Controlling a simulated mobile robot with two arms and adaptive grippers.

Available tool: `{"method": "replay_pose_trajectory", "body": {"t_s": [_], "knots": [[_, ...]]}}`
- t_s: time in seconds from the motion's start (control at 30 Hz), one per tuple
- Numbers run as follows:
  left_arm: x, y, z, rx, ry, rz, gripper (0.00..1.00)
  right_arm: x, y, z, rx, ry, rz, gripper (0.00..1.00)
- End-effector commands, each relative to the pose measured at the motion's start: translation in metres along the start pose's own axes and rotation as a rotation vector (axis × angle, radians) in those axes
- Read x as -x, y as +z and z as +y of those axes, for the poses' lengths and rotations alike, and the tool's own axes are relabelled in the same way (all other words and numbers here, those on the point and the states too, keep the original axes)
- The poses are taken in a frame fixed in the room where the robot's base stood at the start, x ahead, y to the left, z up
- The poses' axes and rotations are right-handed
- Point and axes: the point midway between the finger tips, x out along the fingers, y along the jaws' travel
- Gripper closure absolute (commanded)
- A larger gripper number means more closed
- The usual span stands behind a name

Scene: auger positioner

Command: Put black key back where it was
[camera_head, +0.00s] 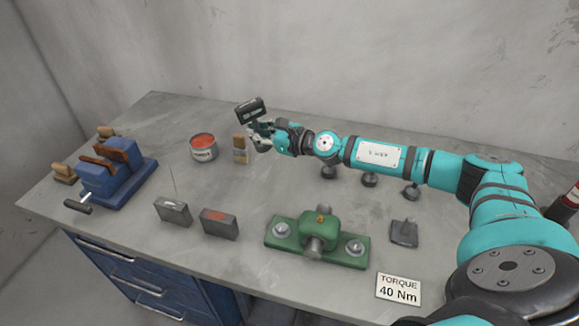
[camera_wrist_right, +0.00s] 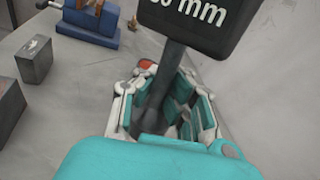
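The black key (camera_head: 250,111) has a dark block head with white lettering. It is raised above the back of the table. In the right wrist view, its head (camera_wrist_right: 205,22) reads partly "0 mm", and its dark shaft (camera_wrist_right: 163,82) runs down between the fingers. My right gripper (camera_head: 260,139) is closed around that shaft; its fingers also show in the right wrist view (camera_wrist_right: 165,105). The shaft's lower end is hidden. Several dark bases (camera_head: 370,181) stand in a row below my right arm; their upper parts are hidden. My left gripper is not in view.
A red can (camera_head: 203,148) and a brush (camera_head: 240,149) stand near the gripper. A blue vise (camera_head: 118,176) is left. Two grey blocks (camera_head: 220,224), a green fixture (camera_head: 318,239) and a dark-based piece (camera_head: 404,233) are nearer the front. The middle of the table is clear.

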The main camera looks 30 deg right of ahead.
Motion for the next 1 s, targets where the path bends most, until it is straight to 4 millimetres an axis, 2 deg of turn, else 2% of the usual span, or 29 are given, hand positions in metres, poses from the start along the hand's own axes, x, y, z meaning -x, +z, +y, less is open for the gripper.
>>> {"method": "replay_pose_trajectory", "body": {"t_s": [0.03, 0.3, 0.43, 0.57, 0.8, 1.0], "knots": [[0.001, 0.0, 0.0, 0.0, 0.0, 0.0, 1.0, 0.0, 0.0, -0.015, -0.035, -0.042, -0.011, 1.0], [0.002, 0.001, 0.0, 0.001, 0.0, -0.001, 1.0, 0.013, 0.003, -0.097, -0.175, -0.261, -0.068, 1.0], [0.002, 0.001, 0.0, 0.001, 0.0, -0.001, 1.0, 0.019, 0.003, -0.121, -0.209, -0.326, -0.084, 1.0], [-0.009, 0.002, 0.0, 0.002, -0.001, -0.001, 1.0, 0.019, -0.014, -0.125, -0.222, -0.346, -0.088, 1.0], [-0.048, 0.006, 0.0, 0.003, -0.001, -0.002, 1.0, 0.008, -0.076, -0.113, -0.222, -0.347, -0.088, 1.0], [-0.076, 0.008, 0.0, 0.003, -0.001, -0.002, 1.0, 0.001, -0.116, -0.106, -0.22, -0.347, -0.09, 1.0]]}}
